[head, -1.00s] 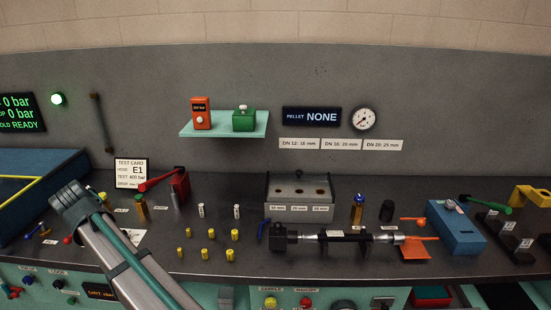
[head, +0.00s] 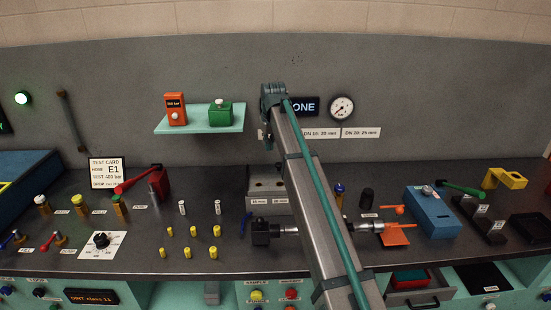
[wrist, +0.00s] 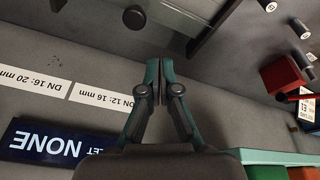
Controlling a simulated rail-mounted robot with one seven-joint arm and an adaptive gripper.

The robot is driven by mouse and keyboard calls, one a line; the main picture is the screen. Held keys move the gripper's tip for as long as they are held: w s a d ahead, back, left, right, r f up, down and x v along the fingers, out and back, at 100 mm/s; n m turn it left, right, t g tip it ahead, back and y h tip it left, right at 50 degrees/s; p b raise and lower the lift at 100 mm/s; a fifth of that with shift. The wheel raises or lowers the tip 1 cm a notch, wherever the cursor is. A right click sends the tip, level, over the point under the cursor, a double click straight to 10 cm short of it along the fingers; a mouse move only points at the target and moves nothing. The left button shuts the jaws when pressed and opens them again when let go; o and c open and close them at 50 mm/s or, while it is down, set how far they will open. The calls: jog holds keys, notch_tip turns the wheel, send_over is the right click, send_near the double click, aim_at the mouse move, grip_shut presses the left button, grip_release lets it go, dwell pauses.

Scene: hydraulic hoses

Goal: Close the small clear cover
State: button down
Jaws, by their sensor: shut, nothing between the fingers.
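My gripper (head: 264,137) is shut and empty. In the head view it hangs in front of the back wall, above the grey box with holes (head: 260,184). My arm hides much of that box's right side. I cannot make out the clear cover in the head view now. The wrist view looks upside down, with my closed fingertips (wrist: 159,64) in the middle, apart from anything. A box-like grey edge (wrist: 213,22) shows at its top, and a small dark round knob lies left of it; I cannot tell whether these belong to the cover.
A teal shelf (head: 200,120) with an orange and a green device is left of my gripper. A red-handled block (head: 160,182) and several yellow fittings (head: 197,230) stand on the bench at left. A hose clamp rig (head: 262,232) lies in front of the box.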

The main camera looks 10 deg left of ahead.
notch_tip(320, 180, up, 2)
jog(key=y, duration=0.1)
send_over(274, 165)
jog(key=f+p, duration=0.1)
jog(key=f, duration=0.2)
jog(key=f+p, duration=0.2)
jog(key=f, duration=0.1)
jog(key=s+f+p, duration=0.1)
jog(key=f, duration=0.2)
jog(key=shift+d+p, duration=0.35)
jog(key=shift+s+d+f, duration=0.1)
jog(key=shift+s+d, duration=0.05)
jog(key=shift+d, duration=0.05)
jog(key=shift+s+f, duration=0.1)
jog(key=shift+f, duration=0.1)
